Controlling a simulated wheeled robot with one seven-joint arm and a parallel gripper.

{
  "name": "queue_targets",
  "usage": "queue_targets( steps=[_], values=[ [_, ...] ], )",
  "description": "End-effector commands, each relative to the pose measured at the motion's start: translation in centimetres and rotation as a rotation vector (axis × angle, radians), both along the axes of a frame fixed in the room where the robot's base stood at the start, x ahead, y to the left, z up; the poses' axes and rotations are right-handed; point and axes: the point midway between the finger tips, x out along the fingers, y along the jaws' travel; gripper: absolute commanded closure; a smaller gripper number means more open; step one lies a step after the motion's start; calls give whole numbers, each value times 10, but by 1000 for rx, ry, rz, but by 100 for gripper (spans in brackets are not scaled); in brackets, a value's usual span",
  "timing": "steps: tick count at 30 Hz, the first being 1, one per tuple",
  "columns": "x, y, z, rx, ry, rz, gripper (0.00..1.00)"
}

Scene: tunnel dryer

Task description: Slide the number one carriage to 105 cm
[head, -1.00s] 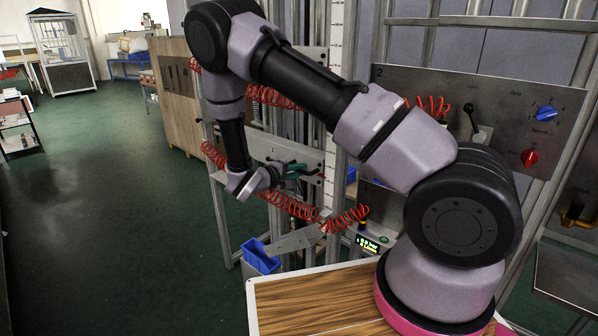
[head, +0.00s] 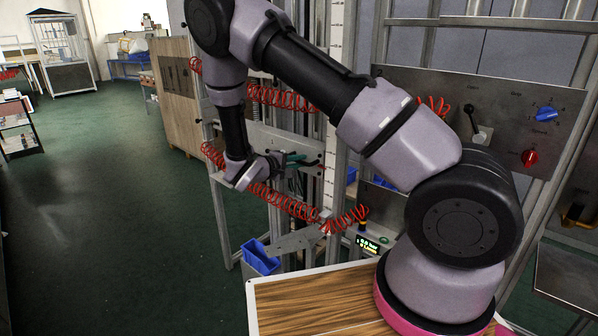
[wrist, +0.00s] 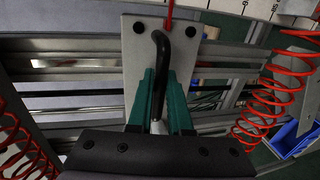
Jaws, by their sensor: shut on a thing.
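A pale grey carriage plate (head: 262,138) sits on the upright rails in the head view, with a red pointer (head: 318,167) reaching toward the white scale strip (head: 334,60). No number on this plate can be read. My gripper (head: 292,159) is at this plate, its green fingers partly hidden by my wrist. In the wrist view, my gripper (wrist: 160,105) has its fingers on both sides of the black bent handle (wrist: 163,45) on the plate (wrist: 133,40). The scale strip crosses the top of the wrist view (wrist: 225,6); a mark near 85 shows, but the pointer reading is not clear.
Red coiled hoses (head: 290,203) hang close beside my wrist. A lower plate (head: 295,241) and a blue bin (head: 258,258) are below. A control panel marked 2 (head: 500,110) with a lever and knobs is to the right. Open green floor (head: 90,220) lies left.

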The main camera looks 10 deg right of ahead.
Motion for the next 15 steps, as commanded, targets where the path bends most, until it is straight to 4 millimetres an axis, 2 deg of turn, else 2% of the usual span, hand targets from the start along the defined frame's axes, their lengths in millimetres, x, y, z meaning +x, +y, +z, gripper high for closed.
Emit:
queue_targets(
  steps=[1, 6, 10, 15],
  values=[
    [1, 2, 17, 4, -11, 2, 100],
    [1, 1, 49, 4, -11, 0, 100],
    [1, 1, 57, 3, -7, 0, 100],
    [1, 1, 57, 2, -6, 1, 100]
  ],
)
